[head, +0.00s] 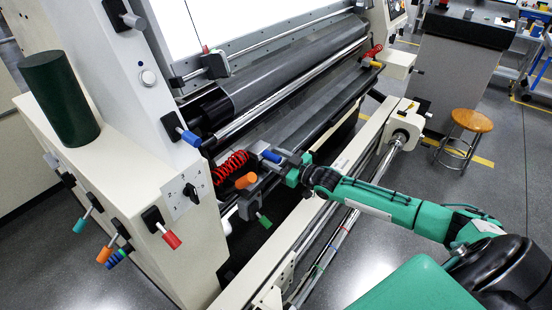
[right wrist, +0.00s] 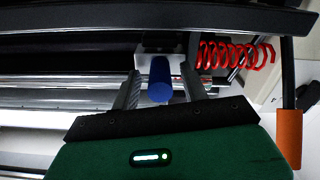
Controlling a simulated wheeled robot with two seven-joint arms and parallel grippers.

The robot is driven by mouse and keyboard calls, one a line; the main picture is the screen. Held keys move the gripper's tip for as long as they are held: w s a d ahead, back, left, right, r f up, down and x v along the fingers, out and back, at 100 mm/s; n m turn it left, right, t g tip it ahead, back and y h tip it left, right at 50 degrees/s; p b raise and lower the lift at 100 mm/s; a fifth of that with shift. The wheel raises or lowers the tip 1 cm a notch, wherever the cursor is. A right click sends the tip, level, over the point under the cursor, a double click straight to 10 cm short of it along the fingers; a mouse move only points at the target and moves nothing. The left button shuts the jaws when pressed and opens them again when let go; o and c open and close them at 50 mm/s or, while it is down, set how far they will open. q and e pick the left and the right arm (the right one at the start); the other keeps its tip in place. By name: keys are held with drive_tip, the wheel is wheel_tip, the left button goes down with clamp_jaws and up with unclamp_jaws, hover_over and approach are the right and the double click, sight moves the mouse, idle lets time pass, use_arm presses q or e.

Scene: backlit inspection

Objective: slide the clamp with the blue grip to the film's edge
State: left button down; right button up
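A clamp with a blue grip (head: 271,156) sits on the rail below the rollers, just left of my right gripper (head: 280,159). In the right wrist view the blue grip (right wrist: 160,82) stands between the two fingers of my right gripper (right wrist: 161,76), with a visible gap on each side. The gripper is open around the grip. The clamp's dark body is mostly hidden behind the grip and fingers. I cannot clearly make out the film's edge among the rollers (head: 290,85). My left gripper is not in view.
A red coiled hose (head: 230,167) and an orange handle (head: 246,180) are close to the left of the clamp. Another blue-gripped handle (head: 188,136) is on the machine's side frame. A cream beam (head: 320,205) runs in front. A wooden stool (head: 470,121) stands at the right.

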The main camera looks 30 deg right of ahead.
drive_tip(key=b+v, duration=0.1)
drive_tip(key=v, duration=1.2)
drive_tip(key=shift+s+d, duration=0.2)
drive_tip(key=shift+s, duration=0.15)
idle(0.6)
